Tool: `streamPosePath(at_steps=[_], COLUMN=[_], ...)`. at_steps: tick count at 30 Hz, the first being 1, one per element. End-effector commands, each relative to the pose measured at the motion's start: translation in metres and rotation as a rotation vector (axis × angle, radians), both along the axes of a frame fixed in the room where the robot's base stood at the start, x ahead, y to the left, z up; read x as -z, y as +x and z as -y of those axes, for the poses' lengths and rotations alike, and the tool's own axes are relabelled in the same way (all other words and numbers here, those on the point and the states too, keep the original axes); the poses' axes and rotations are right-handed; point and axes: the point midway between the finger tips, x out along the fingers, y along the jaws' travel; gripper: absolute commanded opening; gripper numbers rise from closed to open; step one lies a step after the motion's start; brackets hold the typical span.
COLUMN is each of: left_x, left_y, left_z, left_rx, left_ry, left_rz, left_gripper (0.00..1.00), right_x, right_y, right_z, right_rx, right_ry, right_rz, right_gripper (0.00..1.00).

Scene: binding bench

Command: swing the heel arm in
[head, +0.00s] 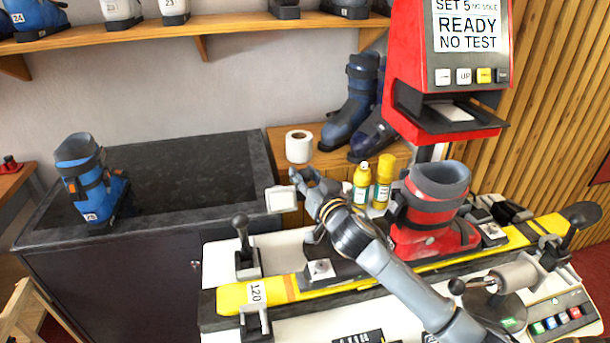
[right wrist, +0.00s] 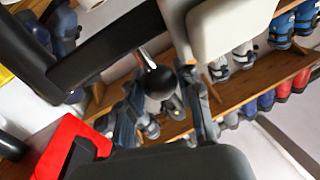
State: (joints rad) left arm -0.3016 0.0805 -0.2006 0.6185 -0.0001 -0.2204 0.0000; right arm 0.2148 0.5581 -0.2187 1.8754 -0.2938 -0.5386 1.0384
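The heel arm shows in the right wrist view as a dark bar (right wrist: 110,45) with a pale pad (right wrist: 230,28) and a black ball knob (right wrist: 160,82) on a short metal rod. In the head view its pale pad (head: 281,199) stands above the bench's left part, left of the red boot (head: 432,212); my right arm hides much of the rest. My right gripper (head: 305,178) is beside the pad. In the right wrist view its fingers (right wrist: 165,88) are apart, with the knob between or just beyond them; contact is unclear. My left gripper is out of view.
The boot stands on a yellow ski (head: 237,297) across the white bench. A black-knobbed lever (head: 242,240) rises at the bench's left end. Spray bottles (head: 383,182) and a red tester display (head: 400,60) are behind. A dark counter (head: 200,165) holds a blue boot (head: 90,180).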

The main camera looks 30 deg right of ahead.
Motion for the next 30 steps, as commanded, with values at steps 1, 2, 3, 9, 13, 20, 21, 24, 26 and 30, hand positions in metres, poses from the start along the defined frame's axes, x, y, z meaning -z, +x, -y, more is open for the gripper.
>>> streamPosePath(at_steps=[1,2,3,9,13,20,21,24,26,30], left_x=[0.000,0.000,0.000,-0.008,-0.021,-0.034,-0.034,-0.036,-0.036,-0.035], left_y=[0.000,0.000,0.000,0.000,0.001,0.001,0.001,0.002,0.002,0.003], left_z=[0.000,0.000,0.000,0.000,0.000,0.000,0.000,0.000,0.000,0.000], left_rx=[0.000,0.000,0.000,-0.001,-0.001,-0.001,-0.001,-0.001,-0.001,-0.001], left_ry=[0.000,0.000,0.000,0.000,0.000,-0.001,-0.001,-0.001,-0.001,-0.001], left_rz=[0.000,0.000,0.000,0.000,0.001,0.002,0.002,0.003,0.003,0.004], left_gripper=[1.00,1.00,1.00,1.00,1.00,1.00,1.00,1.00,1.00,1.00], right_x=[0.000,0.000,0.000,-0.001,-0.002,0.000,0.001,0.001,0.001,0.002], right_y=[0.000,0.000,0.000,-0.004,-0.013,-0.027,-0.029,-0.032,-0.033,-0.033], right_z=[0.000,0.000,0.000,0.000,0.000,-0.002,-0.002,-0.001,-0.002,-0.002], right_rx=[0.000,0.000,0.000,-0.051,-0.159,-0.339,-0.358,-0.387,-0.396,-0.399], right_ry=[0.000,0.000,0.000,-0.006,-0.010,-0.009,-0.007,-0.003,-0.001,0.001], right_rz=[0.000,0.000,0.000,-0.006,-0.008,-0.006,-0.006,-0.004,-0.003,-0.002], right_gripper=[0.00,0.00,0.00,0.00,0.00,0.00,0.00,0.00,0.00,0.00])
